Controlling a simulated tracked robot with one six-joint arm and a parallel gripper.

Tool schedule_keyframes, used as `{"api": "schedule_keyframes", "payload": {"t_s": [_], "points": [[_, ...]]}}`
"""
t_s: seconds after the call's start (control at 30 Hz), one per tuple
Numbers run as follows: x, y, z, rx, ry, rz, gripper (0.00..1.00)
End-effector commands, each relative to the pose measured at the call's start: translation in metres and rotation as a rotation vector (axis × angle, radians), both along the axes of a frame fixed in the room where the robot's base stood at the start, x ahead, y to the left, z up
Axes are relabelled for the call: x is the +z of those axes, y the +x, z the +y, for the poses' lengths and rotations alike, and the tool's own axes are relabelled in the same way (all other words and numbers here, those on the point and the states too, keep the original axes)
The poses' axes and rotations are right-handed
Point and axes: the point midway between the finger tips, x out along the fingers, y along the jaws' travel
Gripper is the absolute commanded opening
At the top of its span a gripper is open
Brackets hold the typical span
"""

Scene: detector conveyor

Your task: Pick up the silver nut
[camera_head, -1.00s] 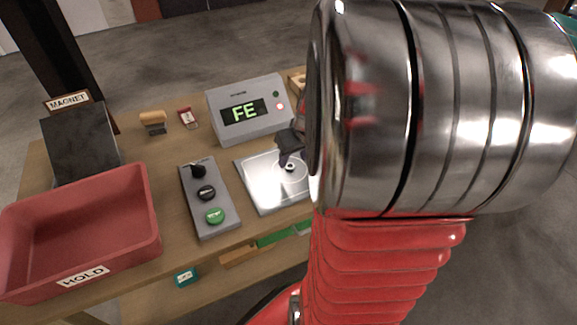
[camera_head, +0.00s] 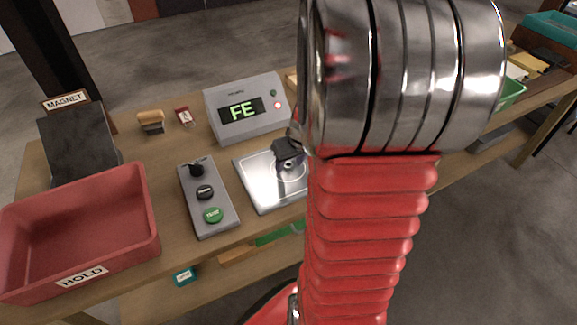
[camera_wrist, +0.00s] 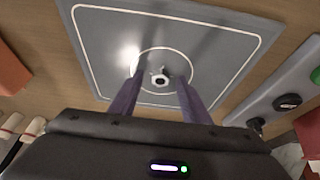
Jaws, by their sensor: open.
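The silver nut (camera_wrist: 160,79) lies on the grey detector plate (camera_wrist: 100,50), inside the ring marked at its middle. In the head view the nut (camera_head: 288,164) shows small on the shiny plate (camera_head: 262,192), just below my gripper. My gripper (camera_wrist: 160,92) is open, with one purple-grey finger on each side of the nut in the wrist picture. Nothing is between the fingers' grip; whether the tips are level with the nut I cannot tell. In the head view my gripper (camera_head: 288,150) is over the plate, partly hidden by my arm.
The detector box (camera_head: 245,108) reading FE stands behind the plate. A button panel (camera_head: 222,219) is left of it. A red HOLD bin (camera_head: 140,225) and a dark MAGNET block (camera_head: 78,145) are farther left. A green tray (camera_head: 512,92) is at the right.

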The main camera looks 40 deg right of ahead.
Motion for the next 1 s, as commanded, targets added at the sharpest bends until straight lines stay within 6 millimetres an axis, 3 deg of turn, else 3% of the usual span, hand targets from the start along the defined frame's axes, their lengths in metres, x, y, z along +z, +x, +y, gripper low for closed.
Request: {"api": "schedule_keyframes", "payload": {"t_s": [0.07, 0.67, 1.0], "points": [[0.0001, 0.0000, 0.0000, 0.000, 0.000, 0.000, 0.42], [0.0001, -0.0001, 0.0000, 0.000, 0.000, 0.000, 0.00], [0.0034, 0.0002, -0.0001, 0.000, 0.000, -0.001, 0.00]]}}
